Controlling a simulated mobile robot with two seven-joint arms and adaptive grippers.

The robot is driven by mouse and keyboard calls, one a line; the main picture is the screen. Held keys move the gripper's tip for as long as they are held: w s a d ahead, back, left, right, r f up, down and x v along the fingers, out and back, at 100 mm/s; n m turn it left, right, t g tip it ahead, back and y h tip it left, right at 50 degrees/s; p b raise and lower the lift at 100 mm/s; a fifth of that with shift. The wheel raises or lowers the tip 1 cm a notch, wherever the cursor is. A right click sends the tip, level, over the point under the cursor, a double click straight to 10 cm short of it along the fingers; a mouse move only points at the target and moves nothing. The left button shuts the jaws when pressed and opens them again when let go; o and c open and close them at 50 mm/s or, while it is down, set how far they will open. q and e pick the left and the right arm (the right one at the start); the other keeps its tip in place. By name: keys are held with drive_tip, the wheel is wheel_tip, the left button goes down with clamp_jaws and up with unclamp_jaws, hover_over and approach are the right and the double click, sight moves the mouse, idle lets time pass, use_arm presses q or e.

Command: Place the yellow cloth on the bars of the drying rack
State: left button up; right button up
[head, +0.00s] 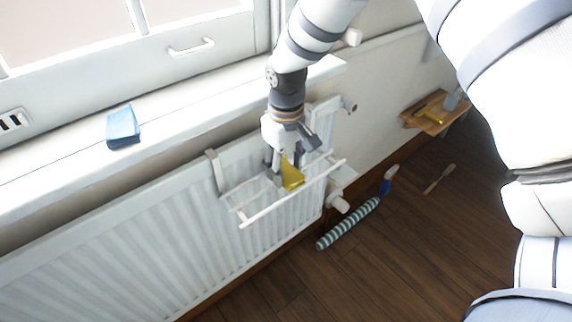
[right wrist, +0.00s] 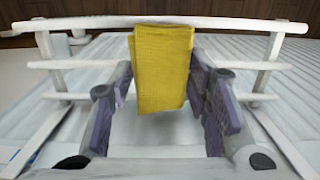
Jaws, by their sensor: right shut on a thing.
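The yellow cloth (head: 292,177) hangs folded from my right gripper (head: 283,170), over the white drying rack (head: 262,212) hooked on the radiator. In the right wrist view the cloth (right wrist: 162,60) is between the two fingers of my right gripper (right wrist: 160,78). Its upper end overlaps the rack's long outer bar (right wrist: 80,24), and more bars show on both sides. I cannot tell whether the cloth touches the bars. The gripper is shut on the cloth. My left gripper is not in view.
A striped roll (head: 348,224), a blue-and-white brush (head: 388,180) and a wooden brush (head: 439,179) lie on the floor. A small wooden shelf (head: 412,120) is on the wall.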

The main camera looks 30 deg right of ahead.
sight(286, 167)
drive_tip(key=o, duration=1.1)
drive_tip(key=shift+f, duration=0.1)
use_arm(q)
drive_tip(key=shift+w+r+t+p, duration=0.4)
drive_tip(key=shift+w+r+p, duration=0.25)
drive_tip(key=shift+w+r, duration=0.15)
use_arm(e)
wheel_tip(286, 167, up, 12)
drive_tip(key=shift+r, duration=0.2)
drive_tip(key=shift+f, duration=0.1)
